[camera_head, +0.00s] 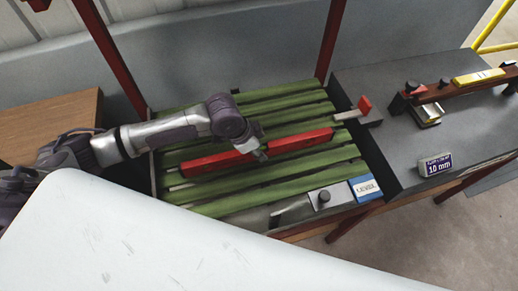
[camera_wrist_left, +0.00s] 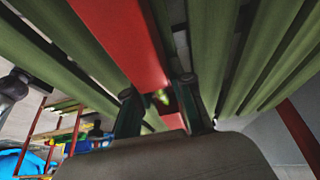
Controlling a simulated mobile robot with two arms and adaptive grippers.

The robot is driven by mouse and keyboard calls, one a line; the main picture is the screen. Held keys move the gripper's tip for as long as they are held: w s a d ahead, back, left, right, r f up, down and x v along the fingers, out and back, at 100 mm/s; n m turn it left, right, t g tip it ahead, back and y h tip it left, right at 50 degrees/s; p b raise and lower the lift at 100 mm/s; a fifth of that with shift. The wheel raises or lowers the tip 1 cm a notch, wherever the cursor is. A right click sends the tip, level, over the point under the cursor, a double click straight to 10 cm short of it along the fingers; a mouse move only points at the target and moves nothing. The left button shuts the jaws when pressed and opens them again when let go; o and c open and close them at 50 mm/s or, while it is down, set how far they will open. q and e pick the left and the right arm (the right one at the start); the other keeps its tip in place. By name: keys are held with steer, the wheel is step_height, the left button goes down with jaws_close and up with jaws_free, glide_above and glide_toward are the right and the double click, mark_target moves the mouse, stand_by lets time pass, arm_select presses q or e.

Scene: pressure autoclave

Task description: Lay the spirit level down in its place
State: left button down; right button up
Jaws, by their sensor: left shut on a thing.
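The red spirit level (camera_head: 302,142) is a long bar lying slantwise over the green slats (camera_head: 290,107) in the head view. My left gripper (camera_head: 261,153) is shut on it near its middle, and my gripper hides a short part of it. In the left wrist view the level (camera_wrist_left: 122,38) runs away between the two fingers (camera_wrist_left: 160,112), with green slats on both sides. I cannot tell whether it touches the slats or hangs just above them. A blue and white sign reading LEVEL (camera_head: 365,188) stands at the front right corner of the slats. My right gripper is not in view.
A grey bench (camera_head: 400,150) on the right holds a sign reading 10 mm (camera_head: 436,165) and a brown bar with a yellow block (camera_head: 478,77). Dark red posts (camera_head: 331,40) rise behind the slats. A wooden box (camera_head: 50,127) stands at the left. A pale surface (camera_head: 180,240) fills the front.

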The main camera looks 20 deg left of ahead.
arm_select(q)
steer(key=c, duration=1)
jaws_free()
steer(key=shift+f, duration=0.1)
steer(key=v, duration=1.2)
